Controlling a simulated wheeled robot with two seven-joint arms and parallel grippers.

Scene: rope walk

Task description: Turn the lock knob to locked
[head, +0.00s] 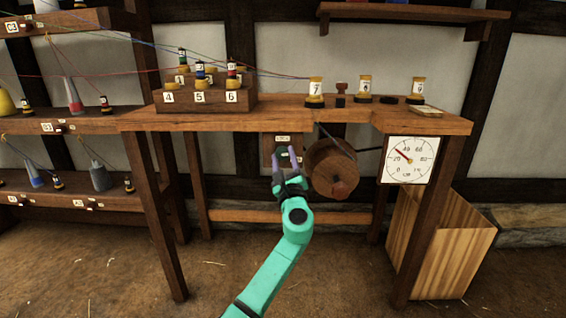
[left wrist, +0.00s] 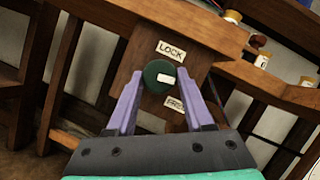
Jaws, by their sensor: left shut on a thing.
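The lock knob (left wrist: 154,72) is a round dark green knob with a white mark on its face. It sits on a brown wooden plate (head: 268,151) below the bench top. In the left wrist view, a LOCK label (left wrist: 171,50) is above it and a FREE label (left wrist: 175,104) below, partly behind a finger. The white mark lies to the right, between the two labels. My left gripper (head: 287,154) has its two purple fingers on either side of the knob, shut on it. In the head view the fingers cover the knob. My right gripper is not in view.
A wooden wheel (head: 330,168) hangs close right of my left gripper. A dial (head: 409,160) is on the bench's right front. Several spools stand on the bench (head: 290,121). A wooden bin (head: 450,245) is at lower right. Coloured ropes cross the upper left.

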